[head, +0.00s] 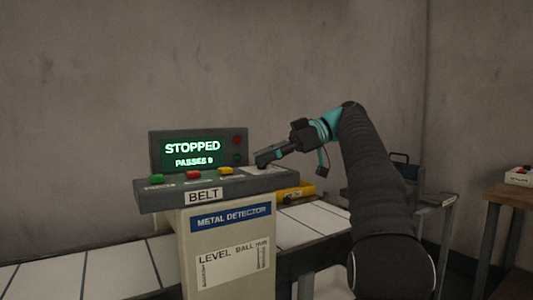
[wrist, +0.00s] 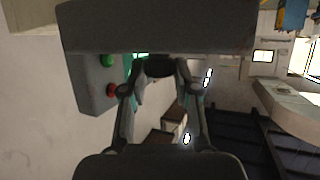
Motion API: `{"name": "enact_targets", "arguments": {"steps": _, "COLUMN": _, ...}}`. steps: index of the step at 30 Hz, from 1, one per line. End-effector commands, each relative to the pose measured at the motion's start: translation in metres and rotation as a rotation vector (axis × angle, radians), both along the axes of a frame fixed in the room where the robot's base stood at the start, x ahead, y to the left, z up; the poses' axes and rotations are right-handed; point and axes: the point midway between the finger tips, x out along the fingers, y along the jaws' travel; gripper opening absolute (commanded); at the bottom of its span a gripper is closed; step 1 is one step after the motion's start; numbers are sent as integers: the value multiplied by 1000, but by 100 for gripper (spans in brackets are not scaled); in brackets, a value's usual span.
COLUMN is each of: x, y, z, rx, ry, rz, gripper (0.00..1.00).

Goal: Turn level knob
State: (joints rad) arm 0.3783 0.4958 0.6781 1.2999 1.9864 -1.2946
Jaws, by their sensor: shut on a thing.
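The metal detector console (head: 160,197) stands left of centre in the head view, with a sloped button panel labelled BELT. My gripper (head: 262,160) reaches in from the right and its fingertips are at the panel's right end. In the wrist view my gripper (wrist: 160,78) is shut on a dark rounded piece, the level knob (wrist: 160,66), beside the console's dark edge. The knob is hidden behind the fingers in the head view. Its pointer or setting cannot be read.
The screen (head: 193,152) reads STOPPED and PASSES 0. Green (head: 157,179), red (head: 193,175) and yellow (head: 225,171) buttons sit left of my gripper. A yellow bin (head: 306,189) lies just right of the console. The white conveyor (head: 115,270) runs below. A wooden table (head: 512,194) stands far right.

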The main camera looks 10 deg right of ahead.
Motion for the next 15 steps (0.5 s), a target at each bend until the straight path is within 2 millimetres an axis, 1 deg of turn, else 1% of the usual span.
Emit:
{"name": "enact_targets", "arguments": {"steps": 13, "x": 0, "y": 0, "z": -3, "rx": -3, "ry": 6, "rz": 13, "gripper": 0}}
{"name": "enact_targets", "arguments": {"steps": 14, "x": 0, "y": 0, "z": -3, "rx": -3, "ry": 6, "rz": 13, "gripper": 38}}
{"name": "enact_targets", "arguments": {"steps": 15, "x": 0, "y": 0, "z": -3, "rx": -3, "ry": 6, "rz": 13, "gripper": 48}}
